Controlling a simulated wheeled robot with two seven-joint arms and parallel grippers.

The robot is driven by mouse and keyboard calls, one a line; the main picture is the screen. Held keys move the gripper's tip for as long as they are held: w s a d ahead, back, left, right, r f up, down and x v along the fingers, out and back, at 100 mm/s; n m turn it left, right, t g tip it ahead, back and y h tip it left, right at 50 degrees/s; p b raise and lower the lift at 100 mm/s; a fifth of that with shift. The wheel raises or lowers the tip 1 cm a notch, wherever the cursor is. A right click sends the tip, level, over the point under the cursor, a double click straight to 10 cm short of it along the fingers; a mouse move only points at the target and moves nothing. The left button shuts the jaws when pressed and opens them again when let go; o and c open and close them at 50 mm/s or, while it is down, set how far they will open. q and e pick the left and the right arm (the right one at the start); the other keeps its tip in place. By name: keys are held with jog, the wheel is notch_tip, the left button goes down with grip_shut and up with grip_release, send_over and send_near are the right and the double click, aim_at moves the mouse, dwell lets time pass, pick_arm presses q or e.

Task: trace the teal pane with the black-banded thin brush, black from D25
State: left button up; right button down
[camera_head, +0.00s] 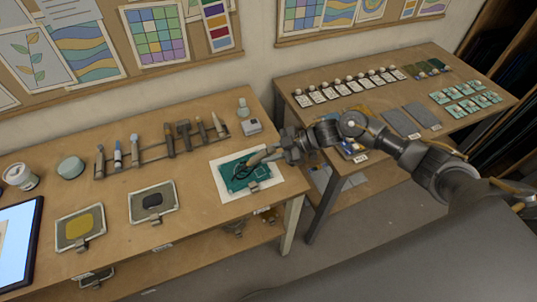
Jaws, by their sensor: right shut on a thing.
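The teal pane (237,173) lies on a white sheet (231,196) near the right end of the left table. My right gripper (272,152) reaches over the pane's upper right side from the right. It is shut on a slim tool, seemingly the thin brush (256,159), whose tip is over or on the pane. Its band colour and any contact with the glass are too small to tell. A tray with a dark, black-looking patch (152,201) lies left of the sheet; no D25 label is readable. My left gripper is not in view.
A yellow-patched tray (79,227) lies at left. A second table (460,75) holds samples.

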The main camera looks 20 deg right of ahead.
jog(key=shift+w+d, duration=0.15)
jog(key=shift+d, duration=0.45)
jog(key=shift+d, duration=0.1)
jog(key=shift+w+d+b, duration=0.15)
jog(key=shift+d+b, duration=0.2)
jog(key=shift+d, duration=0.25)
jog(key=shift+d, duration=0.1)
jog(key=shift+w+d, duration=0.1)
jog(key=shift+d, duration=0.45)
jog(key=shift+r, duration=0.15)
